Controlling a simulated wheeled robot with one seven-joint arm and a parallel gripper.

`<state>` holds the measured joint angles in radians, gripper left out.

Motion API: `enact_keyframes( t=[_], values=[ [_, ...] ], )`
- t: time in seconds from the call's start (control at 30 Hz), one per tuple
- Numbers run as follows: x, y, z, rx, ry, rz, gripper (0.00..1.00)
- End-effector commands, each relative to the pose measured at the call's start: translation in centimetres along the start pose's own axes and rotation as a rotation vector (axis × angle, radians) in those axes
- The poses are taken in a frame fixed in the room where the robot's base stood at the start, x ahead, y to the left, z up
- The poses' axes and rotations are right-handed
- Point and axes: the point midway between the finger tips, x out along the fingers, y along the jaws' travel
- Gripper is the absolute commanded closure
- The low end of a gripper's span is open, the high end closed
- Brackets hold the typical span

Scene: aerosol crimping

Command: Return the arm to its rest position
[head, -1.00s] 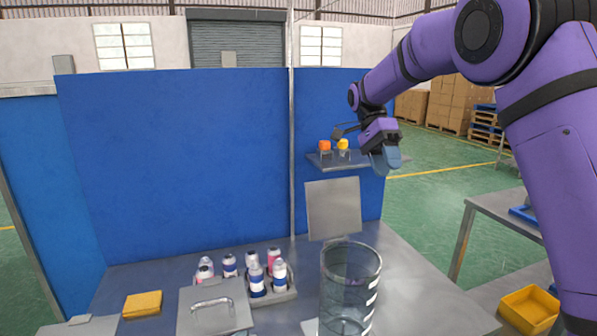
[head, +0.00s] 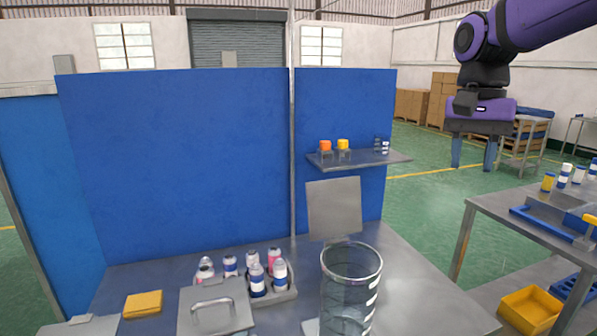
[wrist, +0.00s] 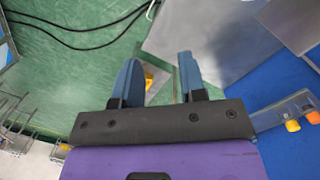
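My gripper (head: 472,153) hangs from my purple arm at the upper right of the head view, fingers pointing down. Its two blue fingers are spread apart with nothing between them. In the wrist view, my gripper (wrist: 158,82) also shows open and empty, above the green floor and near the edge of a grey table. It touches no object in either view.
A shelf (head: 385,159) holds an orange and a yellow item plus small cups. The bench carries a clear cylinder (head: 350,290), a bottle rack (head: 283,297) and a yellow sponge (head: 143,304). A right-hand table (head: 487,210) holds bottles; a yellow bin (head: 530,308) sits below.

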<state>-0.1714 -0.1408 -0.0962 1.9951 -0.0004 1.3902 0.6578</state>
Motion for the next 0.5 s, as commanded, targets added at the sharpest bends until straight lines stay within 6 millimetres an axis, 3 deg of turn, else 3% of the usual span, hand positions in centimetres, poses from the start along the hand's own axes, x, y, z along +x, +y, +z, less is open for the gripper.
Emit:
enact_keyframes(
  t=[0.1,0.5],
  values=[
    [0.3,2.4,2.3,-0.09,0.072,-0.059,0.62],
    [3.5,8.4,9.0,-0.398,0.364,-0.166,0.62]
  ],
)
